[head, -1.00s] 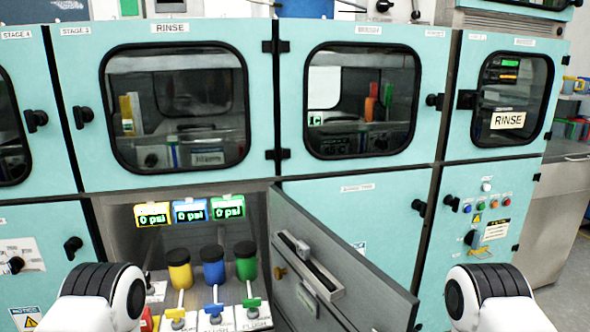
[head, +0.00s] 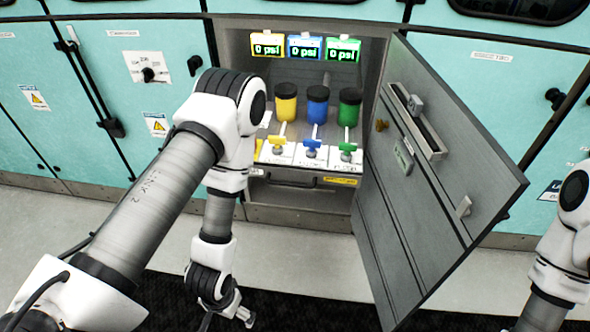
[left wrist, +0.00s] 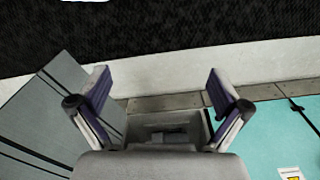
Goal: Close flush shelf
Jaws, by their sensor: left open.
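The flush shelf (head: 288,176) sits in an open cabinet bay in the head view, with a dark handle on its front edge. It holds yellow, blue and green capped canisters and matching valves. How far it sticks out is hard to tell. The grey cabinet door (head: 420,180) is swung wide open to the right. My left gripper (head: 232,318) hangs low in front of the cabinet, left of the door, partly cut off by the frame. In the left wrist view my left gripper (left wrist: 160,95) is open and empty. My right gripper is out of frame; only my right arm shows.
Three pressure displays (head: 304,47) reading 0 psi hang above the canisters. Closed teal cabinet panels (head: 115,90) flank the bay. A dark mat (head: 290,312) lies on the light floor. The open door stands right of my left arm.

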